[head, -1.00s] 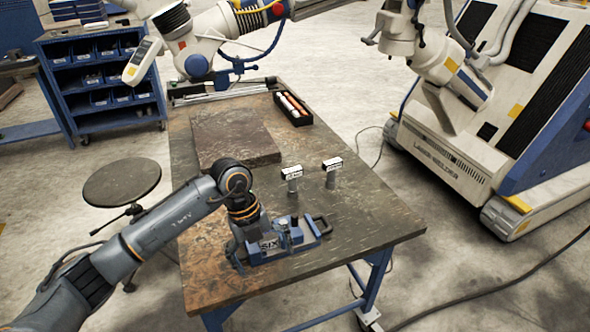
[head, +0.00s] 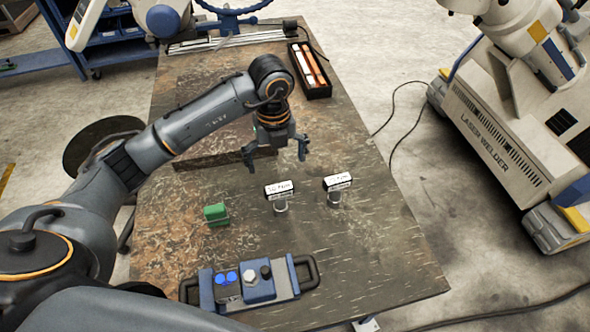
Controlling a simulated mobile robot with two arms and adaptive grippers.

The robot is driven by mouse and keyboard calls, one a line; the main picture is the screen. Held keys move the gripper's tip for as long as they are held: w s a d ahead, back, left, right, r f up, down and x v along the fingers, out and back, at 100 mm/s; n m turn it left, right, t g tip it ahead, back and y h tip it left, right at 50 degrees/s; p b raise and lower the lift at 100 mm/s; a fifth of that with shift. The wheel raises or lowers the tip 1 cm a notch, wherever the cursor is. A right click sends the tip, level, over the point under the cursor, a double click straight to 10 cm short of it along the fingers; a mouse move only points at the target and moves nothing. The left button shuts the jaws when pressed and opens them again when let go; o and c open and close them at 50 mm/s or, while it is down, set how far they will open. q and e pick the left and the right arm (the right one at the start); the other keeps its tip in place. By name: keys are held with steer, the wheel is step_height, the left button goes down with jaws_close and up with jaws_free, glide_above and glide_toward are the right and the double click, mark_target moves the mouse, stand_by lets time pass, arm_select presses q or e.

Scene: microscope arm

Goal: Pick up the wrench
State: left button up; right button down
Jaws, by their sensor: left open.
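I cannot make out a wrench in the head view. My left gripper (head: 275,153) is open, fingers pointing down, over the worktable (head: 380,255) near the front edge of a dark brown plate (head: 215,155). Nothing shows between its fingers. A blue fixture (head: 258,284) with a dark handle at each end lies at the table's front, well apart from the gripper. A small green block (head: 216,213) sits to the left, between plate and fixture. My right gripper is out of view.
A black tray (head: 310,70) with orange and white rods lies at the back. A laser welder (head: 500,150) stands on the right. The table's right front is bare.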

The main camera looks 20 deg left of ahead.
mark_target(278, 187)
arm_select(q)
steer(key=shift+f, duration=0.15)
steer(key=f+p, duration=0.1)
steer(key=f, duration=0.1)
steer(key=s+f, duration=0.1)
steer(key=f, duration=0.2)
steer(key=shift+s+f+p, duration=0.2)
steer(key=shift+p, duration=0.15)
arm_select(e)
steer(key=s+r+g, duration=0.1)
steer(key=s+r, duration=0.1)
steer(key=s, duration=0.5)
arm_select(q)
steer(key=f, duration=0.2)
steer(key=f+p, duration=0.1)
steer(key=shift+w+d+f, duration=0.1)
steer(key=shift+w+d, duration=0.05)
steer(key=shift+w, duration=0.15)
step_height(278, 187, down, 2)
steer(key=shift+d+f+p, duration=0.1)
steer(key=shift+f+p, duration=0.15)
steer(key=shift+p, duration=0.45)
steer(key=shift+f, duration=0.9)
steer(key=c, duration=1.7)
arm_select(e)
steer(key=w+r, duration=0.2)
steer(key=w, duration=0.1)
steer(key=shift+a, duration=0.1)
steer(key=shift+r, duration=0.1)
